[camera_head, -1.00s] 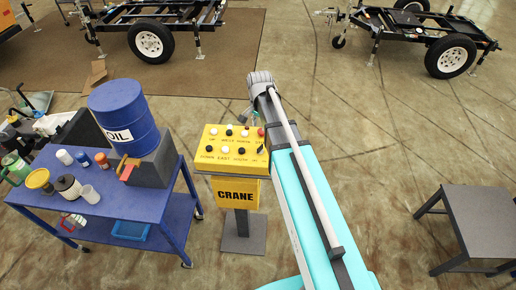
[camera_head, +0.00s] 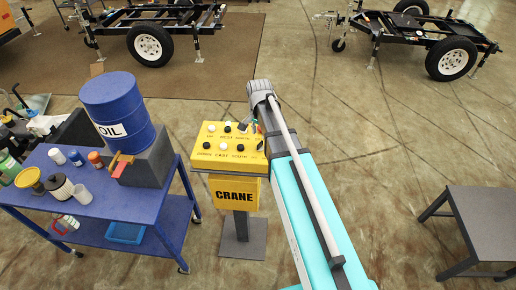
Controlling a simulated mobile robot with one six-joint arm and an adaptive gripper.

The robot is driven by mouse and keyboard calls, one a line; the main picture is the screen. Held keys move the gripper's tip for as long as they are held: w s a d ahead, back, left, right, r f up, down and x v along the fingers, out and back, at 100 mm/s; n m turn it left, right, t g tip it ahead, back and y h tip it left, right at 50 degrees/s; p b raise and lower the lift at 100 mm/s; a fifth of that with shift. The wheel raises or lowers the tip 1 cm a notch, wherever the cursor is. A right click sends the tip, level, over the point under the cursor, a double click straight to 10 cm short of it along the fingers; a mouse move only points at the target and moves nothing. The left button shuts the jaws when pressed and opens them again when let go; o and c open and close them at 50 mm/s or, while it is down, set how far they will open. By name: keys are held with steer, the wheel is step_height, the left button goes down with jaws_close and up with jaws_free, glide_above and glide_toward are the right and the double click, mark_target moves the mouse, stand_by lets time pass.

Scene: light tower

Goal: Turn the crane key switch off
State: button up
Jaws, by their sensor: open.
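The yellow crane control box (camera_head: 225,163) stands on a grey post, with a yellow CRANE sign (camera_head: 235,193) below its panel. Black and white buttons in two labelled rows cover its top. A small dark key switch (camera_head: 261,146) sits at the panel's right end, partly beside my arm. My gripper (camera_head: 255,127) is open over the panel's upper right corner, just behind the key switch. My wrist and arm hide much of the fingers and the panel's right edge. I cannot tell whether the fingers touch anything, or the key's exact angle.
A blue cart (camera_head: 97,200) with an oil drum (camera_head: 119,112), cans and cups stands close on the left. A dark table (camera_head: 482,220) is at the right. Two trailer frames stand at the back. The floor between the box and the dark table is clear.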

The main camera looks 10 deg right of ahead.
mark_target(259, 144)
steer(key=shift+f+b, duration=3.1)
steer(key=shift+f, duration=0.25)
